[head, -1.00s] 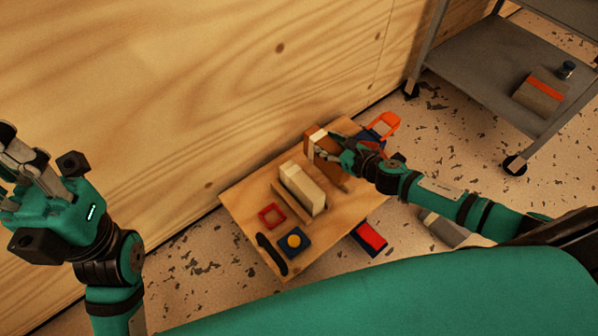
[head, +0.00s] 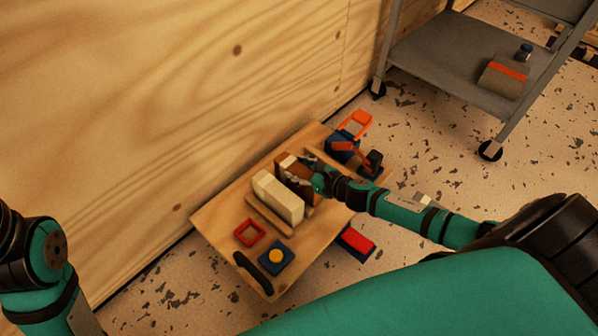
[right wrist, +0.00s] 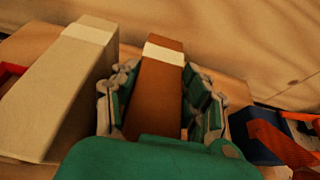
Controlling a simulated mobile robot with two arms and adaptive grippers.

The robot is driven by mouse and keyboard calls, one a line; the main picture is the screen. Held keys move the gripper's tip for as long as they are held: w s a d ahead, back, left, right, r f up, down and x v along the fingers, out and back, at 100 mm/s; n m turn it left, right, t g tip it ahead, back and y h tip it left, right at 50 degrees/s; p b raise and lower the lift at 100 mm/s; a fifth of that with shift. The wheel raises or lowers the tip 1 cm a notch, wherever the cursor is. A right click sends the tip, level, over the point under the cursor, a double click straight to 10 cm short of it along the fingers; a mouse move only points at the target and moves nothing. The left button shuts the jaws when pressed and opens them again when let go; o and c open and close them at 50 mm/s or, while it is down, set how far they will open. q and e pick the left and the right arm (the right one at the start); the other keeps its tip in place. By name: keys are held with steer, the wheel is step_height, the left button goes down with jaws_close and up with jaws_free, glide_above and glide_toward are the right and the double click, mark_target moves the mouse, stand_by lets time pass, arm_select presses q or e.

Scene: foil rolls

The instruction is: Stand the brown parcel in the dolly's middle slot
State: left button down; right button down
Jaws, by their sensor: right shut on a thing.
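The brown parcel (head: 287,180) has a pale band at its top and stands upright over the wooden dolly (head: 217,217), just right of a cream parcel (head: 270,196). My right gripper (head: 308,172) is shut on the brown parcel. In the right wrist view the brown parcel (right wrist: 156,95) sits between both fingers of the right gripper (right wrist: 161,72), with the cream parcel (right wrist: 62,90) to the left, a gap apart. The brown parcel's base and the middle slot are hidden, so I cannot tell whether it touches the dolly. My left gripper is out of view.
A red square frame (head: 249,233), a blue block with a yellow disc (head: 276,257) and a black handle (head: 252,272) are at the dolly's near-left end. Blue and orange things (head: 355,124) lie at its far end. A grey cart (head: 450,60) stands back right.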

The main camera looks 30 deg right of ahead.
steer(key=shift+r, duration=0.1)
steer(key=c, duration=0.7)
jaws_free()
steer(key=shift+f, duration=0.2)
steer(key=shift+o, duration=0.2)
steer(key=shift+r, duration=0.15)
